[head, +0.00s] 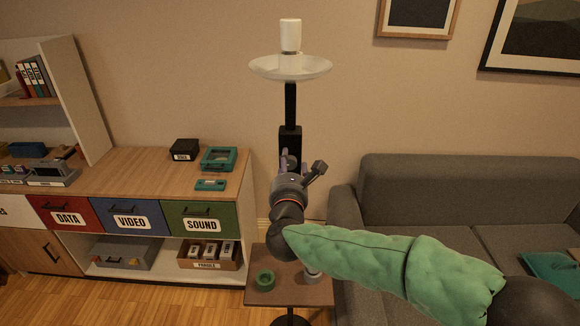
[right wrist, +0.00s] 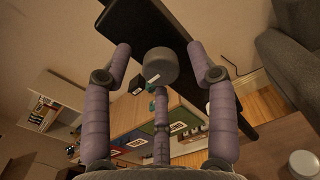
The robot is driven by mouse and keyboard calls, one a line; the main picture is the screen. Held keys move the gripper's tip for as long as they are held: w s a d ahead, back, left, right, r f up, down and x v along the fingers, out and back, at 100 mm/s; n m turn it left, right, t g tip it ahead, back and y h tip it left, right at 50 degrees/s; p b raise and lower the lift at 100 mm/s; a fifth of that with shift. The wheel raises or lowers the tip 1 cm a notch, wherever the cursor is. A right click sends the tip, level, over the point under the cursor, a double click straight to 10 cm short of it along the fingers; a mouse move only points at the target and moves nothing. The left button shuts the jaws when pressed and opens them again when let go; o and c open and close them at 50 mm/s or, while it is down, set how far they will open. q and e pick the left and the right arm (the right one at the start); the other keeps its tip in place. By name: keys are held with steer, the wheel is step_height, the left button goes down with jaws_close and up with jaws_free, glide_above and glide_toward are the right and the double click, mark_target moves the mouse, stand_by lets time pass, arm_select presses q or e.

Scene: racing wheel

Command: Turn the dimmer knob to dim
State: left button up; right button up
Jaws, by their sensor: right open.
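A floor lamp has a black pole (head: 290,103), a white bowl shade (head: 290,67) and a white cylinder on top. In the right wrist view, a grey round dimmer knob (right wrist: 161,66) with a pale mark sticks out from the lamp's black box (right wrist: 150,28). My right gripper (head: 291,163) is in front of the pole and hides the knob in the head view. In the right wrist view, its purple fingers (right wrist: 159,58) are spread open, one left of the knob, one right and one below, with visible gaps. My left gripper is not in view.
A small side table (head: 300,292) below my right arm holds a green ring (head: 265,280) and a pale cylinder (head: 312,275). A grey sofa (head: 430,190) stands at right. A cabinet (head: 130,165) with labelled drawers stands at left.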

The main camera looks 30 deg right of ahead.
steer(key=shift+w+d, duration=0.4)
steer(key=shift+w, duration=0.2)
steer(key=c, duration=1.1)
